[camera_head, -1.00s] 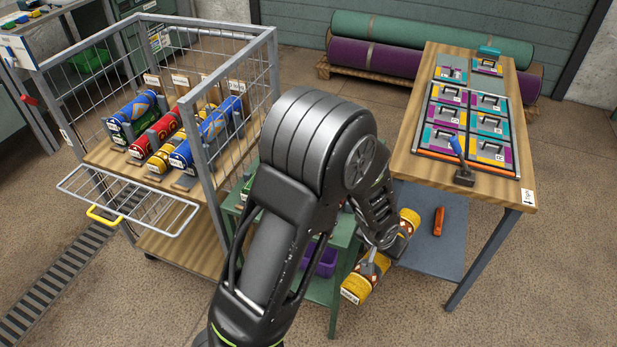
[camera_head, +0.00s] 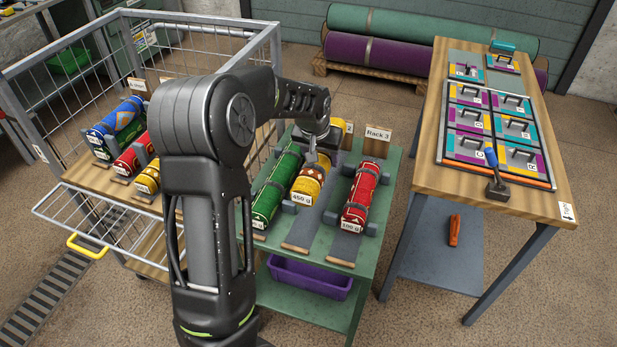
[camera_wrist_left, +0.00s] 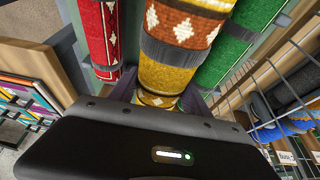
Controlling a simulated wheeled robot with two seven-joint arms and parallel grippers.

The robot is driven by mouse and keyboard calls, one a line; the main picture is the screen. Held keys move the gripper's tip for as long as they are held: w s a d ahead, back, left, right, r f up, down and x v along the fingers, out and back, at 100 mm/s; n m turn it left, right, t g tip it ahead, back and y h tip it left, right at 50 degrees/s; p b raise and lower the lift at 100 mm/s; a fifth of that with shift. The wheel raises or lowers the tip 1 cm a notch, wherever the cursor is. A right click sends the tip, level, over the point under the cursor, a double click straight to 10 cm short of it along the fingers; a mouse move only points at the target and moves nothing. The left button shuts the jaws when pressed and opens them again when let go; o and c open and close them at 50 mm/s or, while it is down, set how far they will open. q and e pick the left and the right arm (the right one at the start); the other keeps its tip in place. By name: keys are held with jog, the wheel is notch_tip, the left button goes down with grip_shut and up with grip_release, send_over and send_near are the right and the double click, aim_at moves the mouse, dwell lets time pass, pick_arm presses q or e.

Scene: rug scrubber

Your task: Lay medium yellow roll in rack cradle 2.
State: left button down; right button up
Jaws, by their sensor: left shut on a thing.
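The yellow roll (camera_head: 304,190), with a brown and white diamond band and a 450 g tag, is at the middle cradle (camera_head: 304,238) of the green rack table, lengthwise between a green roll and a red roll. My left gripper (camera_head: 318,160) is shut on it from above, toward its far half. I cannot tell whether the roll rests in the cradle or hangs just over it. In the left wrist view the yellow roll (camera_wrist_left: 178,60) runs out from under the gripper body, which hides its near part. My right gripper is not in view.
The green roll (camera_head: 277,190) and red roll (camera_head: 360,190) lie close on either side. A wire cage cart (camera_head: 90,200) with several rolls stands left. A wooden table (camera_head: 450,170) with a tile tray stands right. A purple bin (camera_head: 310,278) sits on the shelf below.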

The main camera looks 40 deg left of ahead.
pick_arm(q)
jog(key=shift+w+a+r, duration=0.1)
jog(key=shift+r, duration=0.05)
jog(key=shift+d+r, duration=0.15)
jog(key=shift+d, duration=0.1)
jog(key=shift+f, duration=3.2)
jog(key=shift+f+p, duration=0.35)
jog(key=shift+f, duration=1.5)
jog(key=shift+f, duration=0.15)
jog(key=shift+c, duration=2.4)
grip_release()
